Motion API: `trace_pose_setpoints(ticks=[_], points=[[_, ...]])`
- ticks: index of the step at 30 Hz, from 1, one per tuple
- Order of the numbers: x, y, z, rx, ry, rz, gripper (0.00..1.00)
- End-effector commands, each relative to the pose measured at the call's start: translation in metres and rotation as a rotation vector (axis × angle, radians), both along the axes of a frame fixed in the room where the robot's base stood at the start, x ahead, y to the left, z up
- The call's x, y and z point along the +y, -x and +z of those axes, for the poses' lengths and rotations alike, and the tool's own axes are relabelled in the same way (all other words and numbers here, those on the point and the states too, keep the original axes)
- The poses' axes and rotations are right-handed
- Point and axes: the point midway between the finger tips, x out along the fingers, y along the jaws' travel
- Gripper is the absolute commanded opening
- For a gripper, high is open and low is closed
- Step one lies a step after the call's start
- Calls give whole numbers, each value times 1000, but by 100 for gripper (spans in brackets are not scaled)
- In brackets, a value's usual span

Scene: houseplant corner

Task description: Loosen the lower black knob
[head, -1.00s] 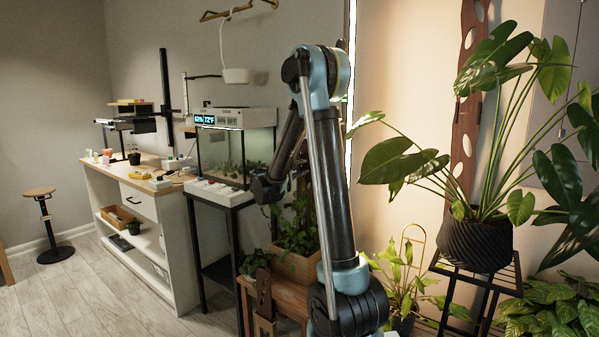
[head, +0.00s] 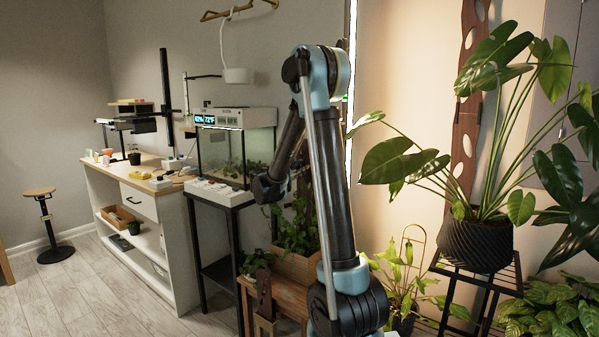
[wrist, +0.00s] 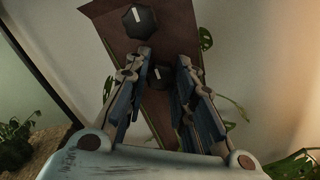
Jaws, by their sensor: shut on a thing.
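The lower black knob (wrist: 156,77) shows in the wrist view between the fingers of my gripper (wrist: 164,62), near their tips. My gripper is shut on it, one finger on each side. A pale pointer line shows on its face. The upper black knob (wrist: 140,20) sits above it, apart from the fingers, with a pale line near upright. Both knobs are on a tilted brown board (wrist: 175,25). In the head view my arm hides the knobs, and I cannot make out the fingers there.
Leaves (wrist: 205,38) show beside the board. In the head view a glass tank (head: 236,155) stands left of my arm, and a planter with greenery (head: 297,266) stands behind it. A large plant in a black pot (head: 472,243) is at the right. Floor (head: 100,295) is clear at the left.

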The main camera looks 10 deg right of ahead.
Motion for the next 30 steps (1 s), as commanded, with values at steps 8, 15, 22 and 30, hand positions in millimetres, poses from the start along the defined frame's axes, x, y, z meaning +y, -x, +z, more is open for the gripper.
trace_pose_setpoints(ticks=[8, 15, 22, 30], points=[[-2, 1, -1, 23, 20, -3, 0], [-2, 1, -1, 23, 21, -4, 0], [-1, 0, 0, 22, 21, -3, 44], [0, 0, 0, 21, 21, -1, 44]])
